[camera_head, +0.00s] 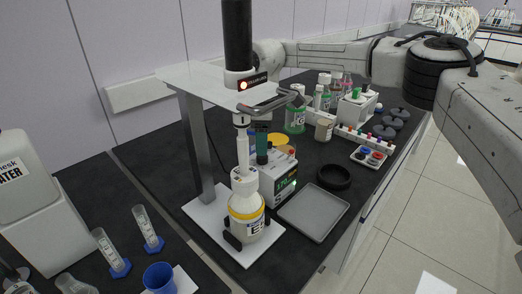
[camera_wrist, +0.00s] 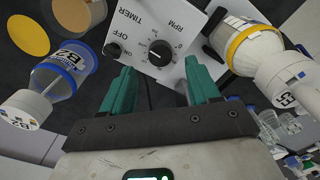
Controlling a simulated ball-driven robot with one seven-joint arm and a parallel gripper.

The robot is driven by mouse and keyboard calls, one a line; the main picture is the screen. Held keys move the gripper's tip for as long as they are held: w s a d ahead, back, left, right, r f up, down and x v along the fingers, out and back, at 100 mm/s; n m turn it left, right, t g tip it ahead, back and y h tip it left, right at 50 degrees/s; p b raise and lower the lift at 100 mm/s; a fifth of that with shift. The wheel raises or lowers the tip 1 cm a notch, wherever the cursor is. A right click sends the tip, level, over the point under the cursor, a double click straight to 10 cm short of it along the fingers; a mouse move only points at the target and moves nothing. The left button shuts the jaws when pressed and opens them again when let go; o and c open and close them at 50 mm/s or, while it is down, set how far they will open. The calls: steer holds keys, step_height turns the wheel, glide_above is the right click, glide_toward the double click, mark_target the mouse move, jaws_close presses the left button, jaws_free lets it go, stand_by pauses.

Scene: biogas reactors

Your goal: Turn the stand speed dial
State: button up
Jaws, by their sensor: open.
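The speed dial (camera_wrist: 161,50) is a round black knob on a white panel (camera_wrist: 143,27) marked RPM and TIMER in the wrist view. It sits between and just beyond the teal fingertips of my gripper (camera_wrist: 160,67), which are apart with nothing between them. I cannot tell whether they touch the panel. A smaller black knob (camera_wrist: 114,49) marked ON and OFF is left of the dial. The dial cannot be made out there.
A yellow-banded bottle (camera_head: 246,214) stands on the stand's white base, left of the box; it also shows in the wrist view (camera_wrist: 257,48). A blue-banded bottle (camera_wrist: 66,68) is left of my fingers. A grey tray (camera_head: 314,212) and a black ring (camera_head: 334,177) lie to the right.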

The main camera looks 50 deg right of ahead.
mark_target(262, 158)
steer(key=shift+f, duration=2.2)
steer(key=c, duration=1)
